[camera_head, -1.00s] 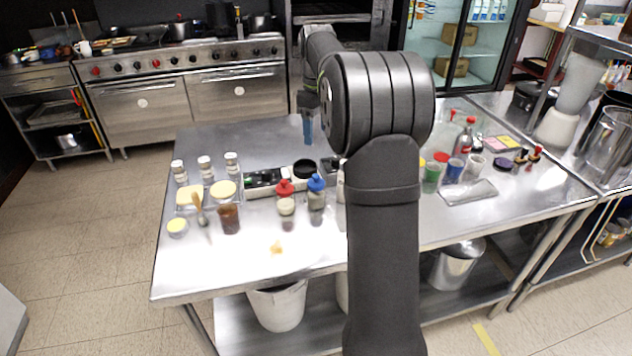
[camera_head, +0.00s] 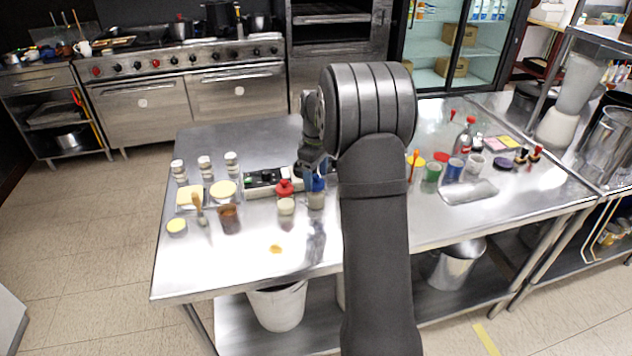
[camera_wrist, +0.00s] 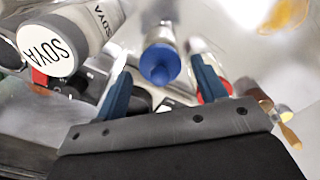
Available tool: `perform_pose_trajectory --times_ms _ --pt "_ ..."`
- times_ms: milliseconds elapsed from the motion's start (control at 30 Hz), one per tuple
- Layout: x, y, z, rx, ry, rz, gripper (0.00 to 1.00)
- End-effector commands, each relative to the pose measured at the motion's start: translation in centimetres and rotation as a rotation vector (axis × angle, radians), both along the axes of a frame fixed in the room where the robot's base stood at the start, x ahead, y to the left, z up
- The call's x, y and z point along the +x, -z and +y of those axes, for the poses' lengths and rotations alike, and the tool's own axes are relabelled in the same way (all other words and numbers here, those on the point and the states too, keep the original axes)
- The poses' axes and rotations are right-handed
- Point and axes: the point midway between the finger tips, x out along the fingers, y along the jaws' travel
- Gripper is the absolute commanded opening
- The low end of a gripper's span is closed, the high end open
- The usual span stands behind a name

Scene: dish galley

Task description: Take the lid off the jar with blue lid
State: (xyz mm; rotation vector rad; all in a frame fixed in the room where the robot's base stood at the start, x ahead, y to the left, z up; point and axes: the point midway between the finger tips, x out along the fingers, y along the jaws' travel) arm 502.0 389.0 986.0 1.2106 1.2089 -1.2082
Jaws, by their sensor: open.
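The jar (camera_head: 316,201) with the blue lid (camera_head: 318,183) stands on the steel table, just left of my forearm in the head view. In the wrist view the blue lid (camera_wrist: 160,63) lies between the two blue fingers of my gripper (camera_wrist: 160,80), with a gap on each side. The jar's pale body (camera_wrist: 160,34) shows behind the lid. My gripper (camera_head: 313,178) is open and close to the lid in the head view, where the arm partly hides the fingers. I cannot tell whether either finger touches the lid.
A jar with a red lid (camera_head: 285,190) stands close on the left. A brown cup (camera_head: 229,218) is further left. In the wrist view, a container labelled SOYA (camera_wrist: 46,50) is near the left finger. The front of the table (camera_head: 300,258) is mostly clear.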

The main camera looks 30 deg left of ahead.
Motion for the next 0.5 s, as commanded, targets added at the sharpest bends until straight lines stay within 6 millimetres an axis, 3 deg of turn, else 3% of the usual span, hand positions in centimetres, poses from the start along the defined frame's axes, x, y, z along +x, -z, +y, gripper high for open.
perform_pose_trajectory --times_ms 233,500 --pt "-0.01 0.26 -0.01 0.0 0.0 0.0 0.65" --pt "0.0 0.24 -0.01 0.0 0.0 0.0 0.17"
